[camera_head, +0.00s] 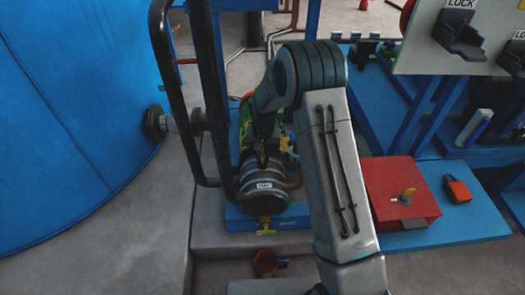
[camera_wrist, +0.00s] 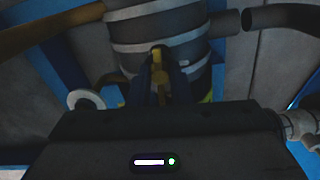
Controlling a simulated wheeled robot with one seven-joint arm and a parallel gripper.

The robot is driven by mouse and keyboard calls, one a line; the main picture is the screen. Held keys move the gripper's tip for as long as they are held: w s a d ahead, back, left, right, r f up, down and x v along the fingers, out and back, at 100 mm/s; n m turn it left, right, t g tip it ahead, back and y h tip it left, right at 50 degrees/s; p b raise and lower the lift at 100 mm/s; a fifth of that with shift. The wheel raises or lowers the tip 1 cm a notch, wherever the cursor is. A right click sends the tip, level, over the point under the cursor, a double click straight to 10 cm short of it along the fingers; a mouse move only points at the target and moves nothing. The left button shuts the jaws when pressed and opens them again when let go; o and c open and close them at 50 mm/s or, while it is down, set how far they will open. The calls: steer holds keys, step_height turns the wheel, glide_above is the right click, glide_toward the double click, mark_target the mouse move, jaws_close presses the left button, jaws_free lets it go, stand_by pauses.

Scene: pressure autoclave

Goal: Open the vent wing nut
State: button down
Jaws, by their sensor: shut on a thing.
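My gripper (camera_head: 262,158) is at the top of the vessel. In the wrist view its dark fingers (camera_wrist: 160,76) are shut on a small yellow piece, which looks like the wing nut (camera_wrist: 157,60). The fingers hide most of this nut. Another yellow handle (camera_head: 265,226) is at the vessel's lower front, apart from my gripper.
Black upright rails (camera_head: 212,90) stand close left of the vessel, before a large blue tank (camera_head: 70,110). A red box (camera_head: 385,185) with a yellow handle and an orange padlock (camera_head: 456,190) are at right. A red cup-like thing (camera_head: 266,263) is below. Concrete floor at lower left is clear.

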mark_target(263, 157)
steer(key=n+p, duration=0.1)
steer(key=n, duration=0.3)
steer(key=shift+n, duration=0.4)
stand_by(0.4)
steer(key=c, duration=1.3)
jaws_free()
step_height(263, 157, up, 14)
steer(key=p, duration=0.4)
